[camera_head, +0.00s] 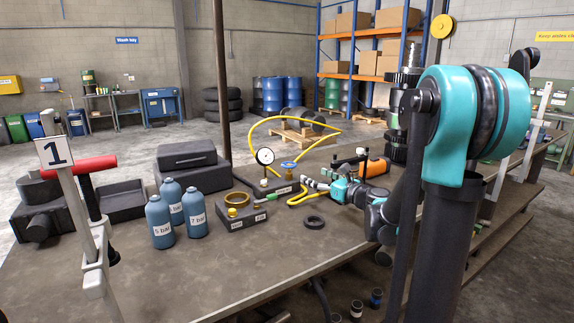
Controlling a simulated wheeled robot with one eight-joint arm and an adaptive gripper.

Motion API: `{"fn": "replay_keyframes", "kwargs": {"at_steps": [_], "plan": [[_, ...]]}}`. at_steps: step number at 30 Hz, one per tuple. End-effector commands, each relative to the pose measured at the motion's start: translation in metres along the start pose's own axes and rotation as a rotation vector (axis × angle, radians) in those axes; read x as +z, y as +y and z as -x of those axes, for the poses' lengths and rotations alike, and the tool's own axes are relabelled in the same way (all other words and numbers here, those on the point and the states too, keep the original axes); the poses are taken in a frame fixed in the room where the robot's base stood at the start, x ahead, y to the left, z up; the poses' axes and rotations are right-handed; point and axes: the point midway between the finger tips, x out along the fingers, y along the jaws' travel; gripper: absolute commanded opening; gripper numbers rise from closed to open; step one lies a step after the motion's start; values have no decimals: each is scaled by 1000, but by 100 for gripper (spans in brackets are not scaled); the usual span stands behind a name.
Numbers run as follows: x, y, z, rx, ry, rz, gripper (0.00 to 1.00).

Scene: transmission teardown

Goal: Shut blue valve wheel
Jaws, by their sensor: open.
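The blue valve wheel (289,165) is small and sits above a dark block on the workbench, just right of the pressure gauge (265,157). My gripper (307,181) is low over the bench, just right of and below the wheel in the picture. It is open, and its fingers point left toward the valve area. It appears apart from the wheel, though the exact gap is too small to tell. The wheel's rim shows; the parts below it are partly hard to make out.
A yellow hose (290,119) loops behind and beside the valve. Blue bottles (195,213), a block with a brass ring (237,199) and a black ring (314,222) stand left and front. An orange cylinder (377,166) lies behind my arm. The bench front (190,285) is clear.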

Motion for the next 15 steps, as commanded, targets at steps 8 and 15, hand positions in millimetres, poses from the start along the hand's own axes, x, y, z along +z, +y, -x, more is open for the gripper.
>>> {"fn": "replay_keyframes", "kwargs": {"at_steps": [8,15], "plan": [[0,1,-57,4,0,0,76],[0,1,-104,3,0,0,76]]}}
